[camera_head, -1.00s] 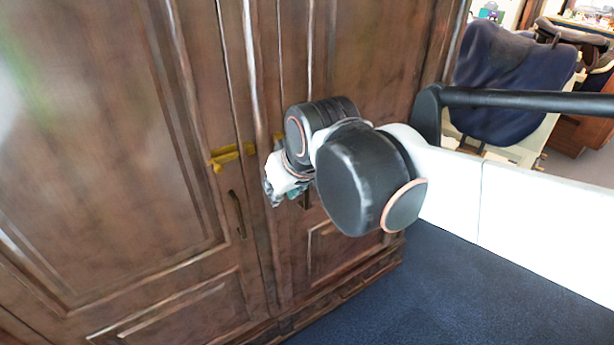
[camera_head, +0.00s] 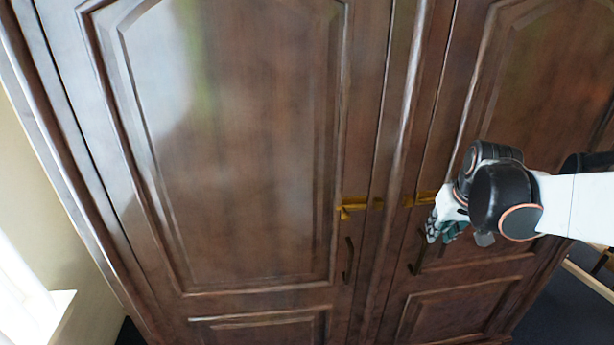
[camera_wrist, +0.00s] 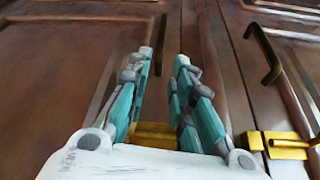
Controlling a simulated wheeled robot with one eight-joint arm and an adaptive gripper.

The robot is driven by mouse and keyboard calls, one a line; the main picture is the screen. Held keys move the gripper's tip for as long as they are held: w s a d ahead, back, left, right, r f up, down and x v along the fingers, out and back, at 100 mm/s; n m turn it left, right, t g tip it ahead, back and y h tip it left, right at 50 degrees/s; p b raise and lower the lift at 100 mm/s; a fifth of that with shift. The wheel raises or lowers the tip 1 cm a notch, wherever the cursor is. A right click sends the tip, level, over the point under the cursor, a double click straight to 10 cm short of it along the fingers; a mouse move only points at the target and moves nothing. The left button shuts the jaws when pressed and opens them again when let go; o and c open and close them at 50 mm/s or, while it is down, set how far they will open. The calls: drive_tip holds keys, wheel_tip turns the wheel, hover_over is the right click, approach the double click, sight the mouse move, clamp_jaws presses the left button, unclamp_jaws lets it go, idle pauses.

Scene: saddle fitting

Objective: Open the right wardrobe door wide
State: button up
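The brown wooden wardrobe's right door (camera_head: 540,75) looks closed, beside the closed left door (camera_head: 250,180). The right door's dark bar handle (camera_head: 417,258) is partly in view just below my gripper (camera_head: 437,230). In the wrist view my gripper (camera_wrist: 164,56) has two teal-and-grey fingers spread apart with nothing held between them. The right handle (camera_wrist: 161,42) shows close to the left fingertip, in line with the gap; I cannot tell whether they touch. A brass latch piece (camera_wrist: 155,135) on the right door shows behind the gap.
The left door has its own dark handle (camera_head: 349,260) and brass latch (camera_head: 353,206). A pale wall (camera_head: 40,180) and a white ledge (camera_head: 62,300) stand left of the wardrobe. Dark blue floor (camera_head: 560,300) shows at lower right.

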sight(425, 247)
drive_tip(key=b+x, duration=1)
drive_tip(key=x, duration=0.3)
drive_tip(key=shift+w+f, duration=0.1)
drive_tip(key=shift+f, duration=0.1)
clamp_jaws()
